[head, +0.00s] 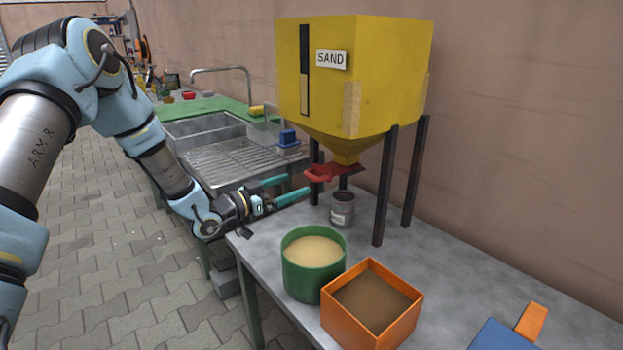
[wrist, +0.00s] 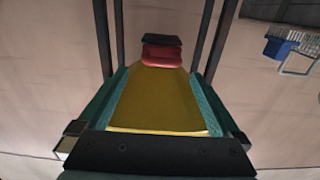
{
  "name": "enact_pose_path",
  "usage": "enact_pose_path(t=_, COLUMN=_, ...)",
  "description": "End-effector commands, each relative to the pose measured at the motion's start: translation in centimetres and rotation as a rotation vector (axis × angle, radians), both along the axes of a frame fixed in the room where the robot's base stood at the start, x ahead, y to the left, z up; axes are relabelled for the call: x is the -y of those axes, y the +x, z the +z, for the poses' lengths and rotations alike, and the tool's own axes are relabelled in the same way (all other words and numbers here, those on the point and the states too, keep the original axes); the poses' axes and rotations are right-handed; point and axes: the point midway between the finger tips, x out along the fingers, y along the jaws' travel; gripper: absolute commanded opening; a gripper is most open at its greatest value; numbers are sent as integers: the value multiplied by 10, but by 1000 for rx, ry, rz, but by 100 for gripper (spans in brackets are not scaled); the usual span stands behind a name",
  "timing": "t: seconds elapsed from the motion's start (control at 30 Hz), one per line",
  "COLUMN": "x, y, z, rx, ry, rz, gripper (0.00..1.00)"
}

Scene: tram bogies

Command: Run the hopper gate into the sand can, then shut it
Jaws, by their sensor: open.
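The yellow hopper (head: 350,75), labelled SAND, stands on dark legs above the grey bench. Its red gate handle (head: 325,173) sticks out to the left under the spout; in the wrist view the red handle (wrist: 162,55) lies ahead with a dark plate behind it. A small grey labelled can (head: 342,212) stands upright below the gate; its inside looks dark and no falling sand shows. My gripper (head: 297,186) is open, its teal fingers pointing at the handle from the left, apparently short of it. In the wrist view nothing is gripped between the fingers (wrist: 157,78).
A green pot (head: 314,268) of pale sand and an orange box (head: 345,328) of brown material stand at the bench front. A blue item (head: 500,336) with an orange part lies at the lower right. A sink (head: 205,130) is behind. Hopper legs (head: 388,185) flank the can.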

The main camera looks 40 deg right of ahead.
Motion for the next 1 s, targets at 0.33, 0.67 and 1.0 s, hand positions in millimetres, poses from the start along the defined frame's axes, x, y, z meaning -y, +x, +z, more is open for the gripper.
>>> enact_pose_path(t=0.33, x=60, y=-4, z=1, rx=0, ry=1, rz=0, gripper=100)
enact_pose_path(t=0.67, x=75, y=-4, z=0, rx=0, ry=2, rz=2, gripper=100)
enact_pose_path(t=1.0, x=75, y=-4, z=0, rx=0, ry=2, rz=2, gripper=80)
